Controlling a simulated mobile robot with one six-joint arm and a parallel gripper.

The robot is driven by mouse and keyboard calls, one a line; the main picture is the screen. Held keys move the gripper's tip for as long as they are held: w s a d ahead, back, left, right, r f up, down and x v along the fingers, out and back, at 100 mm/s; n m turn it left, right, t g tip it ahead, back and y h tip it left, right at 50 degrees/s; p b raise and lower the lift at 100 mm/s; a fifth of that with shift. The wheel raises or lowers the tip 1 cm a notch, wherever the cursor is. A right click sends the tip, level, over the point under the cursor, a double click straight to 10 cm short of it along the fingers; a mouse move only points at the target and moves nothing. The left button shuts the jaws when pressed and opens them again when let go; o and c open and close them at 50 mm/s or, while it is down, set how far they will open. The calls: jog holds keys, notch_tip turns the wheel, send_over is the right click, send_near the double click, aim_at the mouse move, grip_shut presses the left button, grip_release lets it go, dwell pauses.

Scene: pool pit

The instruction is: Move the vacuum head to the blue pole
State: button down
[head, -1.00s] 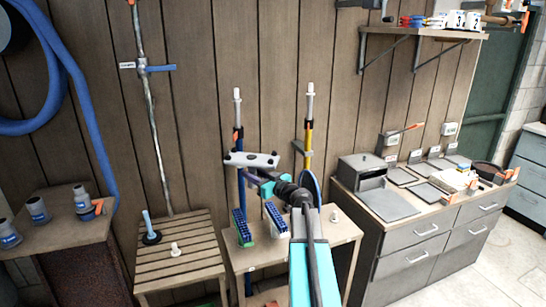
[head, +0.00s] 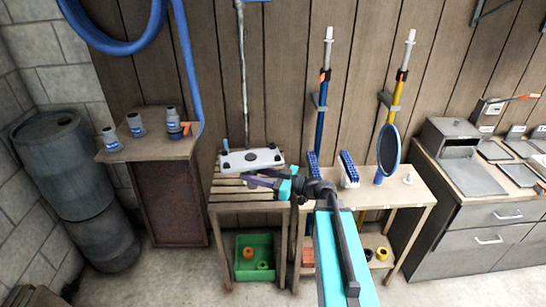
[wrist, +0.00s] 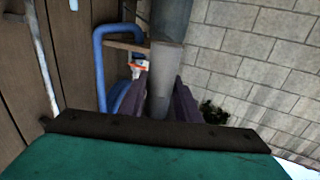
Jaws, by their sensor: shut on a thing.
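The vacuum head (head: 252,159), a white plate with black wheels, is at the end of my gripper (head: 252,180) in the head view. My gripper's purple jaws are shut on it. In the wrist view a grey tube-like part (wrist: 165,75), apparently its neck, sits between the jaws (wrist: 162,100). The head appears held over the slatted stand, its height unclear. The blue pole (head: 321,120) stands upright against the wall, to the right of the vacuum head and apart from it.
A yellow pole (head: 396,92) and a round net (head: 389,150) stand right of the blue pole. Blue brushes (head: 348,168) sit on the low table. A slatted stand (head: 228,194) is below the vacuum head. Grey fittings (head: 135,124) and a barrel (head: 62,165) are at left.

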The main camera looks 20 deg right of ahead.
jog(key=shift+n+g+y, duration=0.5)
jog(key=shift+g+y, duration=0.1)
jog(key=shift+g, duration=0.1)
jog(key=s+a, duration=0.1)
jog(key=a, duration=0.2)
jog(key=s+a, duration=0.1)
jog(key=shift+s+a+f, duration=0.2)
jog(key=shift+s+f, duration=0.1)
jog(key=shift+s, duration=0.05)
